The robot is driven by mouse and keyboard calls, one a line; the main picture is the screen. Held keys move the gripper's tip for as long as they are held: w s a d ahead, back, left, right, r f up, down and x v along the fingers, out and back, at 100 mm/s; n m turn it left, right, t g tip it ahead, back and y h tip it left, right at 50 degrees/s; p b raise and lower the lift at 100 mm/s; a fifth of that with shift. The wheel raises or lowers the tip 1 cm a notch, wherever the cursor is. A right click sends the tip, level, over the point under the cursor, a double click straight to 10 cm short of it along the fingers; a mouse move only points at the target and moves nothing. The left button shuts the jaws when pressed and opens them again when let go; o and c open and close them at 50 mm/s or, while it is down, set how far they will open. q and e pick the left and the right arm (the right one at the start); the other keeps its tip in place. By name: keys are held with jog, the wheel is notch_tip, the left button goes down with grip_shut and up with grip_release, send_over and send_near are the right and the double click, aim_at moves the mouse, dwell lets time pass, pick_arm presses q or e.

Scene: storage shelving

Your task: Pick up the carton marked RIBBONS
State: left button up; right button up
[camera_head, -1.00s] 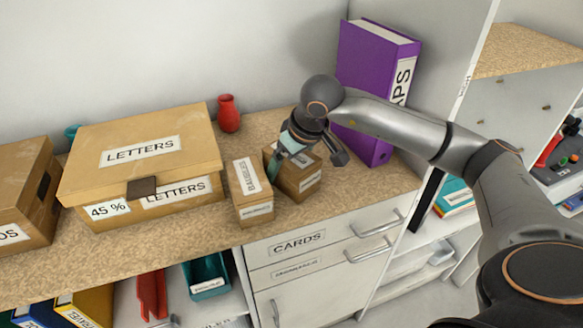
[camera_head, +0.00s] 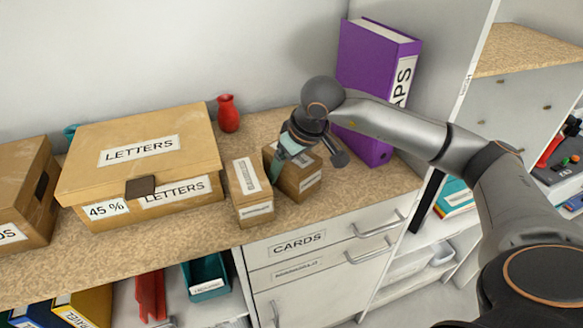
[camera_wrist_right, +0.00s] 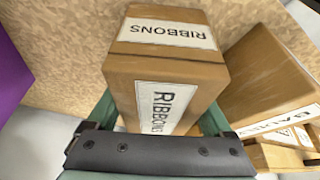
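The carton marked RIBBONS (camera_wrist_right: 165,88) is a small brown box, upright on the speckled countertop. In the head view the carton (camera_head: 300,182) stands right of the BAUBLES carton, its top partly hidden by my gripper. My right gripper (camera_head: 285,165) reaches down over it from above. In the right wrist view the gripper's green fingers (camera_wrist_right: 160,118) lie on either side of the carton, with a narrow gap showing beside it, and look open around it. The fingertips are partly hidden by the carton. My left gripper is not in view.
The BAUBLES carton (camera_head: 247,178) stands close on the left. Further left is the large LETTERS box (camera_head: 140,150). A red vase (camera_head: 228,115) stands behind. A purple binder (camera_head: 372,60) stands close behind my right wrist. The counter is bare in front of the carton.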

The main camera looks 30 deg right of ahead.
jog(key=c, duration=0.8)
jog(key=shift+r, duration=0.1)
